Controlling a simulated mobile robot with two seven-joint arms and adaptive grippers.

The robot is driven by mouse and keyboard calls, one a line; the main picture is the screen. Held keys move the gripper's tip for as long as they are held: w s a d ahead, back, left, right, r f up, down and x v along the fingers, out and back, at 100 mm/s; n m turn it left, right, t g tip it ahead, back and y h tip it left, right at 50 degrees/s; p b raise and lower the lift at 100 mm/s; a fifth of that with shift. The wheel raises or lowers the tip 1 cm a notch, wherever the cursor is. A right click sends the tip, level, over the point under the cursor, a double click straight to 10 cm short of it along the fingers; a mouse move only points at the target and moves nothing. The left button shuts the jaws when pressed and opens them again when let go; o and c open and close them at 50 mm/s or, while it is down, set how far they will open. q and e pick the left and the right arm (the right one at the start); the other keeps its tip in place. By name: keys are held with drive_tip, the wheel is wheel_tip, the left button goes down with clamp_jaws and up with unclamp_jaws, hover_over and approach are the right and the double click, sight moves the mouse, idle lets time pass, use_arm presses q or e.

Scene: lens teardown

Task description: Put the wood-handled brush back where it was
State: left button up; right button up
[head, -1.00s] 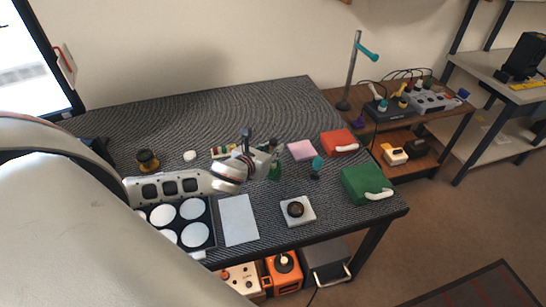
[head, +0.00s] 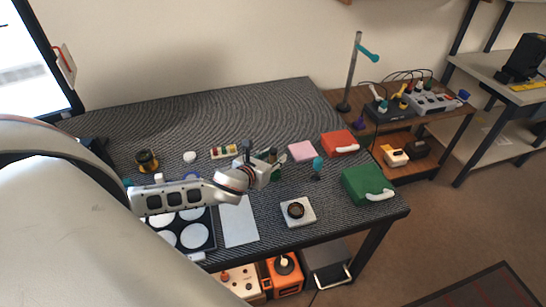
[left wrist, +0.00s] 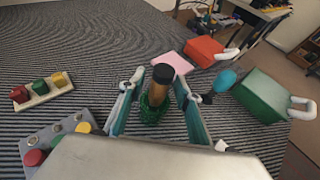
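In the left wrist view, an amber-brown handle with a black end (left wrist: 162,77), which looks like the wood-handled brush, stands upright out of a ribbed green base or holder (left wrist: 153,109). My left gripper (left wrist: 164,84) has one teal finger on each side of it. The fingers look spread, with gaps beside the handle. In the head view, my left gripper (head: 266,157) is over the middle of the dark mat, and the green piece shows only partly beside it. Bristles are not visible. My right gripper is not in view.
A strip of coloured pieces (head: 223,152), a pink pad (head: 301,152), a teal-topped item (head: 317,164), a red case (head: 340,143) and a green case (head: 367,185) surround the gripper. A lens part on a white block (head: 297,211) stands nearer. The back of the mat is clear.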

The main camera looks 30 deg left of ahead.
use_arm(q)
drive_tip(key=shift+r, duration=0.15)
drive_tip(key=a+v, duration=0.1)
drive_tip(key=v, duration=1.1)
drive_tip(key=shift+d+p, duration=0.35)
drive_tip(key=shift+d, duration=0.1)
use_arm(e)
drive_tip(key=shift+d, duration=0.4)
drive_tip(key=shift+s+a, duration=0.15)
